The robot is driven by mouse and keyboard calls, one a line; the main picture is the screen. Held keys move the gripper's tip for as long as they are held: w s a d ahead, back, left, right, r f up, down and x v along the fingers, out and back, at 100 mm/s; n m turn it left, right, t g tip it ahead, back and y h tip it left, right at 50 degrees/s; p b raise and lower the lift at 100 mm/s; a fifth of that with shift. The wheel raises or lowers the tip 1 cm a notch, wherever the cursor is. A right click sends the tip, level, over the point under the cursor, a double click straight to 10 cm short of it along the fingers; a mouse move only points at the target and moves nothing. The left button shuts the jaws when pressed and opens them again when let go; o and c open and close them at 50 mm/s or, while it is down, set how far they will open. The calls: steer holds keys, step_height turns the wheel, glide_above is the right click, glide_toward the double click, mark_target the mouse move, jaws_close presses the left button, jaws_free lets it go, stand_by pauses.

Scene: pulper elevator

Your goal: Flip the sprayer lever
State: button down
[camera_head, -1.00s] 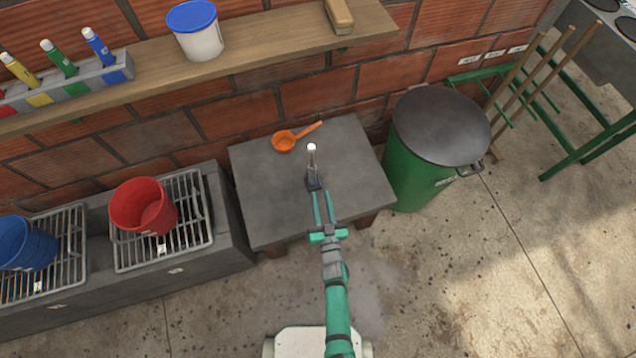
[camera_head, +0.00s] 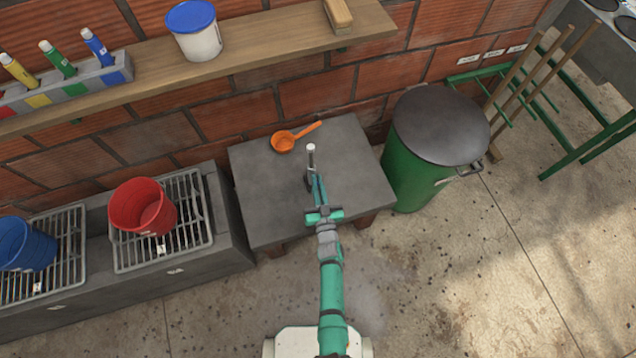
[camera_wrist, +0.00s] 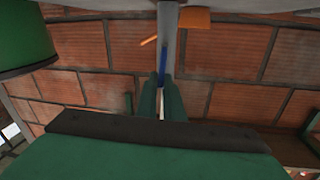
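The sprayer (camera_head: 311,157) looks like a thin grey post with a white top, standing on the dark table. It shows as a grey column (camera_wrist: 168,40) in the wrist view. A narrow blue part (camera_wrist: 162,66), perhaps its lever, lies in front of the column, just at my fingertips. My gripper (camera_head: 315,182) reaches over the table to the foot of the post, fingers close together. In the wrist view the green fingers (camera_wrist: 162,92) leave only a narrow gap. I cannot tell whether they touch or grip the blue part.
An orange ladle (camera_head: 283,141) lies behind the sprayer on the table (camera_head: 268,208). A green bin with a dark lid (camera_head: 441,124) stands at right. A red bucket (camera_head: 143,206) and a blue bucket (camera_head: 26,243) sit on racks at left. The brick wall and shelf (camera_head: 270,50) are behind.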

steer(key=shift+a+r+g, duration=0.1)
steer(key=shift+a+g, duration=0.1)
steer(key=shift+g, duration=0.1)
steer(key=shift+w+g, duration=0.1)
steer(key=shift+g, duration=0.2)
steer(key=shift+d, duration=0.15)
steer(key=c, duration=1.9)
jaws_free()
steer(key=shift+w+r, duration=0.1)
steer(key=s+d+r, duration=0.1)
steer(key=s, duration=0.9)
steer(key=shift+s+d, duration=0.3)
steer(key=shift+s, duration=0.05)
steer(key=shift+r, duration=0.1)
